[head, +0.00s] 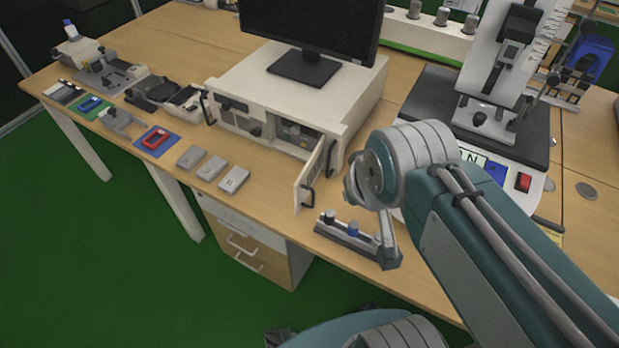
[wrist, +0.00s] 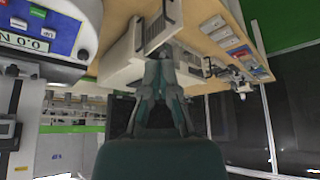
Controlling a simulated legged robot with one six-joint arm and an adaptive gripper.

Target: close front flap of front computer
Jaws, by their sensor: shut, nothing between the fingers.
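The front computer (head: 290,95) is a white desktop case on the wooden table, with a monitor on top. Its front flap (head: 311,178) stands open, swung out from the right part of the front, with a dark handle on it. The compartment behind it is exposed. In the wrist view, which looks turned over, the flap (wrist: 160,22) appears as a pale panel just beyond my gripper (wrist: 161,62). My gripper is shut and empty; I cannot tell whether it touches the flap. In the head view my wrist hides most of the gripper, right of the flap.
A small rack with knobs (head: 345,236) lies at the table's front edge below the flap. Several grey blocks (head: 212,168) lie to the left. A white test device (head: 500,170) with a red switch stands at right, close to my arm.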

